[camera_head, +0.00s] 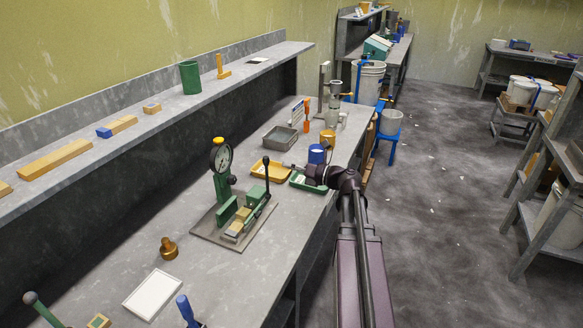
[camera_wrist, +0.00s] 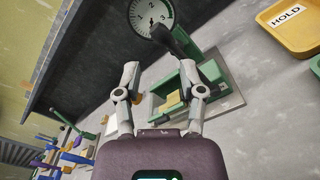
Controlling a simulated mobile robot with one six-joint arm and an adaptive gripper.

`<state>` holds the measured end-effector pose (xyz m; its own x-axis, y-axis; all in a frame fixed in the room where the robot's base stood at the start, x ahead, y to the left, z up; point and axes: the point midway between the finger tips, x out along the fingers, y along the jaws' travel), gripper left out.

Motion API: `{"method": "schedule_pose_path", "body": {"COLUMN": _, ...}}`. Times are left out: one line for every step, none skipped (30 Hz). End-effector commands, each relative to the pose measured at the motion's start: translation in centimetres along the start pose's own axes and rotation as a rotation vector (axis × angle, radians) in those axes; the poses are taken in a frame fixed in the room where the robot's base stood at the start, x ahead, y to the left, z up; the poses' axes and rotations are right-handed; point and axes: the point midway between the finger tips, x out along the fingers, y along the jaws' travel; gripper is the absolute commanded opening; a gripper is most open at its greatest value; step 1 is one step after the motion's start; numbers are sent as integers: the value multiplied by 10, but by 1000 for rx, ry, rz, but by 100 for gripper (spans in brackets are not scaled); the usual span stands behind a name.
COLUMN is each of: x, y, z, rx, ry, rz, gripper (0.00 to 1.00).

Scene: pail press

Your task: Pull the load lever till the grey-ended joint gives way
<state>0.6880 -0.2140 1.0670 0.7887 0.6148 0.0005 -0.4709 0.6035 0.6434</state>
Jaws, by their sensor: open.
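The press stands on a grey base plate (camera_head: 208,228) on the bench. It has a green frame (camera_head: 222,188) and a round white dial (camera_head: 221,156), also in the wrist view (camera_wrist: 151,16). The load lever (camera_head: 267,177) is a dark rod with a black knob, standing roughly upright on the press's right side. In the wrist view its black knob (camera_wrist: 180,36) shows beyond my fingers. A pale wooden joint (camera_head: 240,221) lies in the green bed; I cannot make out a grey end. My gripper (camera_wrist: 160,72) is open and empty, right of the lever, apart from it.
A yellow tray (camera_head: 258,175) and green tray (camera_head: 296,183) lie behind the press, near my wrist. A brass weight (camera_head: 168,248) and a white sheet (camera_head: 153,294) lie in front. Wooden pieces, some blue-ended (camera_head: 104,132), lie on the wall shelf (camera_head: 130,126).

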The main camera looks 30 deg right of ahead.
Motion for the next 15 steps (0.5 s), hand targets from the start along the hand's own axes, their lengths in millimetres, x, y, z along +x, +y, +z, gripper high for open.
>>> {"method": "schedule_pose_path", "body": {"x": 3, "y": 0, "z": 0, "rx": 0, "ry": 1, "rz": 0, "gripper": 51}}
{"method": "schedule_pose_path", "body": {"x": 4, "y": 0, "z": 0, "rx": 0, "ry": 1, "rz": 1, "gripper": 51}}
{"method": "schedule_pose_path", "body": {"x": 7, "y": 0, "z": 0, "rx": 0, "ry": 1, "rz": 1, "gripper": 51}}
{"method": "schedule_pose_path", "body": {"x": 9, "y": 0, "z": 0, "rx": -1, "ry": 1, "rz": 1, "gripper": 51}}
{"method": "schedule_pose_path", "body": {"x": 11, "y": 0, "z": 0, "rx": -1, "ry": 1, "rz": 1, "gripper": 51}}
{"method": "schedule_pose_path", "body": {"x": 14, "y": 0, "z": 0, "rx": -1, "ry": 1, "rz": 1, "gripper": 51}}
{"method": "schedule_pose_path", "body": {"x": 17, "y": 0, "z": 0, "rx": -1, "ry": 2, "rz": 1, "gripper": 51}}
{"method": "schedule_pose_path", "body": {"x": 20, "y": 0, "z": 0, "rx": -1, "ry": 2, "rz": 2, "gripper": 51}}
{"method": "schedule_pose_path", "body": {"x": 24, "y": 0, "z": 0, "rx": -1, "ry": 2, "rz": 1, "gripper": 51}}
{"method": "schedule_pose_path", "body": {"x": 27, "y": 0, "z": 0, "rx": -1, "ry": 2, "rz": 1, "gripper": 51}}
{"method": "schedule_pose_path", "body": {"x": 30, "y": 0, "z": 0, "rx": -1, "ry": 2, "rz": 1, "gripper": 51}}
{"method": "schedule_pose_path", "body": {"x": 34, "y": 0, "z": 0, "rx": -1, "ry": 2, "rz": 2, "gripper": 51}}
{"method": "schedule_pose_path", "body": {"x": 38, "y": 0, "z": 0, "rx": -1, "ry": 2, "rz": 2, "gripper": 51}}
{"method": "schedule_pose_path", "body": {"x": 41, "y": 0, "z": 0, "rx": -1, "ry": 2, "rz": 2, "gripper": 51}}
{"method": "schedule_pose_path", "body": {"x": 46, "y": 0, "z": 0, "rx": -1, "ry": 2, "rz": 2, "gripper": 51}}
